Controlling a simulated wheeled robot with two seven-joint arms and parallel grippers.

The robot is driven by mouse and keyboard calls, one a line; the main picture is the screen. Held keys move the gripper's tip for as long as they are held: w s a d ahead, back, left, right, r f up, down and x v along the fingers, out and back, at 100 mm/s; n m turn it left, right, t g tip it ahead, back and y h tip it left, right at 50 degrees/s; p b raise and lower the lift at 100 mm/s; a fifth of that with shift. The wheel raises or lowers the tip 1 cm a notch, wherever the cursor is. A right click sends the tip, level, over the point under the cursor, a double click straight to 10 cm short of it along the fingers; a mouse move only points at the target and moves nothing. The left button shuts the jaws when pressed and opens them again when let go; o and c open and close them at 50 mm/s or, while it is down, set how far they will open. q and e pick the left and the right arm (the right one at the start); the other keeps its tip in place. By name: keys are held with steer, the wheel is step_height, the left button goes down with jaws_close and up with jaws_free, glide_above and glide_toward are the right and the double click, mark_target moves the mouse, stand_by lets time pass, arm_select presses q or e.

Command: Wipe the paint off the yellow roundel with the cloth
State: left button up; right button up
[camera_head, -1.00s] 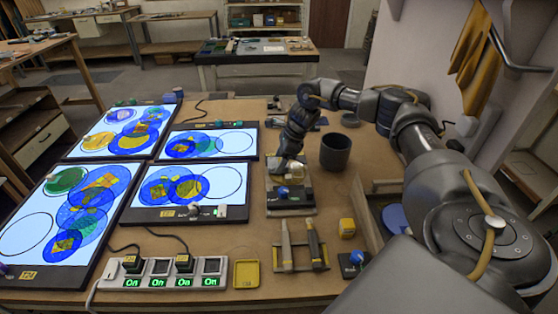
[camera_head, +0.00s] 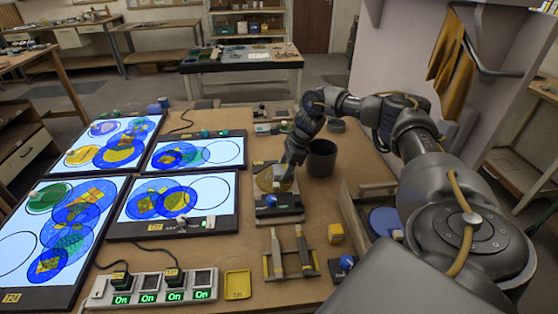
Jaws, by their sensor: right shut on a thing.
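My right gripper (camera_head: 291,161) reaches down over the small dark stand (camera_head: 280,217) in the middle of the bench. It is shut on a translucent yellow roundel (camera_head: 270,181), a thin tilted disc just above the stand. The fingertips are small and partly hidden by the wrist. I cannot make out paint on the disc. Another yellow round shape (camera_head: 82,156) shows on the far left light panel. A mustard cloth (camera_head: 447,58) hangs from a rail on the right wall; I cannot tell whether it is the task's cloth. My left gripper is not in view.
Several lit panels (camera_head: 107,296) with coloured discs cover the left of the bench. A dark cup (camera_head: 321,158) stands right of the gripper.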

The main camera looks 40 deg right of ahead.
mark_target(266, 172)
steer(key=shift+s+d, duration=0.15)
steer(key=shift+d, duration=0.05)
steer(key=shift+w+f+b, duration=0.1)
steer(key=shift+w+b, duration=0.35)
steer(key=shift+w, duration=0.9)
steer(key=shift+w+a, duration=0.65)
steer(key=shift+a, duration=0.2)
steer(key=shift+w+a, duration=0.65)
steer(key=shift+a, duration=0.15)
steer(key=shift+d, duration=0.1)
steer(key=shift+s+d+p, duration=0.3)
steer(key=shift+s+d, duration=0.4)
steer(key=shift+d, duration=0.2)
steer(key=shift+s+d+p, duration=0.25)
steer(key=shift+s+d, duration=0.4)
steer(key=shift+d, duration=0.2)
steer(key=shift+r, duration=0.2)
